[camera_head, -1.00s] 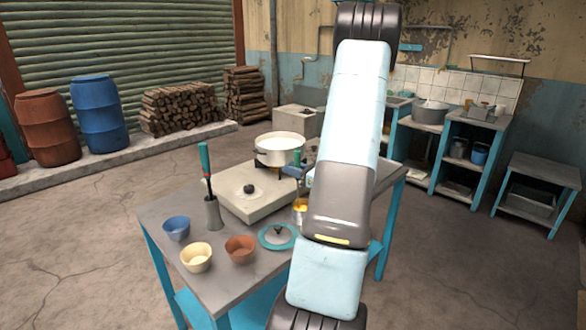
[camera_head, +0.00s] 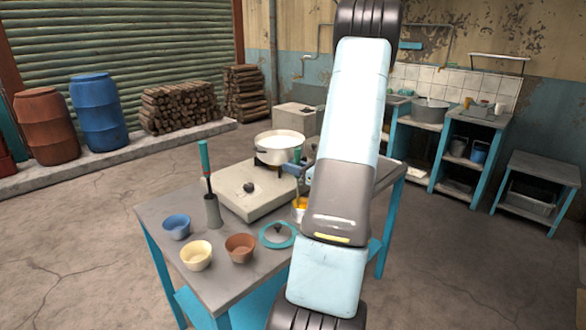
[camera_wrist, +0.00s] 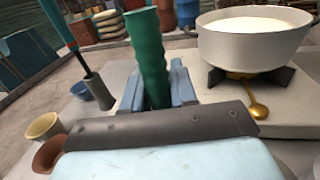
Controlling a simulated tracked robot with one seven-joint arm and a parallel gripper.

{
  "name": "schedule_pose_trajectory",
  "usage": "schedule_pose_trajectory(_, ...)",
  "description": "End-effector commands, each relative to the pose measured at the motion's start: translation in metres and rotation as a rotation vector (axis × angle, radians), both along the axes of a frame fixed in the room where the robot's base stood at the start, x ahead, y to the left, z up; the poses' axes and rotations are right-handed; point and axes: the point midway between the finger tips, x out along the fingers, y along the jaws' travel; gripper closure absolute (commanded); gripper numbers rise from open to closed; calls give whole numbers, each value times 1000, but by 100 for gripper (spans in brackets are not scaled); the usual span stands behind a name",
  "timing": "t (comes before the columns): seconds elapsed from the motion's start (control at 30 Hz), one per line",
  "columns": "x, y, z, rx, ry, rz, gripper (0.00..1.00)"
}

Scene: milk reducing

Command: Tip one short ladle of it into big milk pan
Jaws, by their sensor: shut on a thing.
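The big milk pan (camera_head: 279,151), pale and wide with white milk in it, stands on the stove (camera_head: 247,193); it also shows in the wrist view (camera_wrist: 252,48). My gripper (camera_head: 291,168) is near the pan's front right side. In the wrist view my gripper (camera_wrist: 170,88) is shut on a green ribbed handle (camera_wrist: 148,55), which stands roughly upright, left of the pan. The lower end of the held tool is hidden there. In the head view a yellow-orange thing (camera_head: 300,204) shows below my gripper, partly behind my arm; I cannot tell whether it is the ladle's bowl.
Another green-handled tool (camera_head: 205,165) stands in a grey holder (camera_head: 213,210). Blue (camera_head: 176,227), cream (camera_head: 196,256) and brown (camera_head: 240,248) bowls and a teal-rimmed lid (camera_head: 277,236) lie at the table's front. A gold spoon-shaped piece (camera_wrist: 257,109) shows below the pan.

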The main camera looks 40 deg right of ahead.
Motion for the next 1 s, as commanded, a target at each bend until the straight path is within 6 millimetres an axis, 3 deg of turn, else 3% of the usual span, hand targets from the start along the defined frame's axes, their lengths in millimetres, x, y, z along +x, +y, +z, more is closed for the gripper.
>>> schedule_pose_trajectory(1.0,1,1,58,-2,-2,1,100)
